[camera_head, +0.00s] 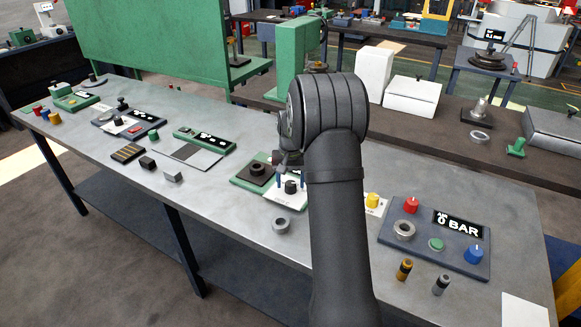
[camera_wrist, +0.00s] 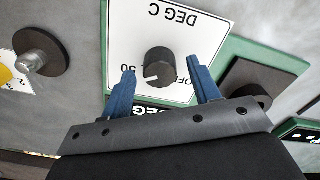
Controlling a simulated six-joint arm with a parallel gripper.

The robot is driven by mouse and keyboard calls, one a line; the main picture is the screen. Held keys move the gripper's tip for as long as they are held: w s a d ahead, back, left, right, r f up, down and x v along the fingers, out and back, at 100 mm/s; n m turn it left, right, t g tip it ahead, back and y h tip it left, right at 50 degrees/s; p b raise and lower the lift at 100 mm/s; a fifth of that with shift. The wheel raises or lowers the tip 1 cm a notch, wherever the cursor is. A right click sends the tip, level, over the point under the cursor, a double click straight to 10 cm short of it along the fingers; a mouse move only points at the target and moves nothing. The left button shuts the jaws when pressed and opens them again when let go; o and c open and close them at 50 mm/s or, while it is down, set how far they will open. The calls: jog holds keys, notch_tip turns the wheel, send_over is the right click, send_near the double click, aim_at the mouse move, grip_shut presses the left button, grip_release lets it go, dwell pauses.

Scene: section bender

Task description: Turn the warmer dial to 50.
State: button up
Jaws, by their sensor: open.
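The warmer dial is a black round knob (camera_wrist: 158,66) on a white plate (camera_wrist: 128,22) marked "DEG C", with "50" at its left and "OFF" at its right in the wrist view. A white pointer mark on the knob faces the lower left of that view. My gripper (camera_wrist: 163,70) is open, with one blue finger on each side of the knob and visible gaps between. In the head view the knob (camera_head: 291,187) shows just below my gripper (camera_head: 289,178). A dark display beside the plate is mostly hidden by my gripper.
A yellow knob (camera_head: 372,200) and a blue-grey panel (camera_head: 390,236) reading "0 BAR" are to the right.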

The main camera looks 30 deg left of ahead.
aim_at(291, 183)
notch_tip(291, 183, up, 17)
dwell(0.4)
dwell(0.4)
notch_tip(291, 183, down, 18)
jog(key=shift+r, duration=0.25)
jog(key=shift+r, duration=0.1)
dwell(0.4)
